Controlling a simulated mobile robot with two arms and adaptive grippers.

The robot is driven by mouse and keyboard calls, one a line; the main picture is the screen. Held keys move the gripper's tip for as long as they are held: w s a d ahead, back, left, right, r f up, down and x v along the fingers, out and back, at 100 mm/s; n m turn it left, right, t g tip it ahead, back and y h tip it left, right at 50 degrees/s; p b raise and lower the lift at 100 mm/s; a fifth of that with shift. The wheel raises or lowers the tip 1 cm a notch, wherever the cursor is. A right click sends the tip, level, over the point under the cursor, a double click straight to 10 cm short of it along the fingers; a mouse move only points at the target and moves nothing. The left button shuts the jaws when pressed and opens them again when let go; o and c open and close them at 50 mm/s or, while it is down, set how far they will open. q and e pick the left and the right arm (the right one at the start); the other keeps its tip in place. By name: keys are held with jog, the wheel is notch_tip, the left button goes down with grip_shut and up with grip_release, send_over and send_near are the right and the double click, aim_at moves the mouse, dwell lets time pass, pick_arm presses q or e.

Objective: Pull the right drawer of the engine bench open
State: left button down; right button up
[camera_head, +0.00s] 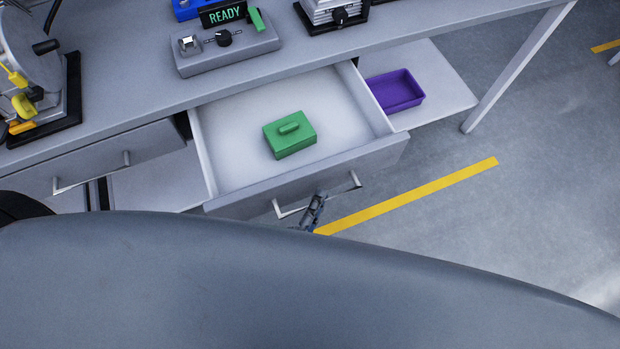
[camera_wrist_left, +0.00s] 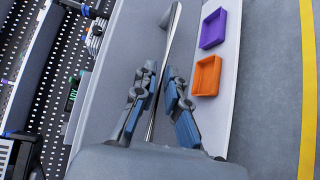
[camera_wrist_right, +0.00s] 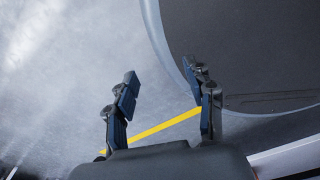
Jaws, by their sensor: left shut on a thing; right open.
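The right drawer (camera_head: 345,88) of the engine bench stands pulled out, its white inside showing. A green lidded box (camera_head: 290,134) lies in it. The drawer's bar handle (camera_head: 350,185) is on its front face. My left gripper (camera_head: 313,208) is at the middle of this handle, partly hidden behind my own body. In the left wrist view, the left gripper (camera_wrist_left: 159,78) has its fingers on either side of the handle (camera_wrist_left: 174,32), shut on it. My right gripper (camera_wrist_right: 163,76) is open and empty over the floor, near a dark rounded shape.
The left drawer (camera_head: 120,160) is shut. A purple tray (camera_head: 395,90) lies on the lower shelf (camera_head: 445,85), with an orange tray (camera_wrist_left: 206,76) beside it in the left wrist view. A control box with a READY sign (camera_head: 223,15) stands on the bench. The floor at right is clear.

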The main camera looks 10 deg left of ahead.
pick_arm(q)
jog(key=s+d, duration=0.1)
jog(key=s, duration=0.1)
jog(key=s+d, duration=0.1)
jog(key=s, duration=0.1)
jog(key=shift+d, duration=0.35)
pick_arm(e)
jog(key=shift+w+a, duration=0.5)
jog(key=shift+w, duration=0.3)
jog(key=shift+s, duration=0.25)
pick_arm(q)
jog(key=c, duration=1.4)
grip_release()
jog(key=shift+o, duration=0.2)
jog(key=v, duration=0.8)
pick_arm(e)
jog(key=shift+d, duration=0.25)
pick_arm(q)
jog(key=shift+f, duration=0.1)
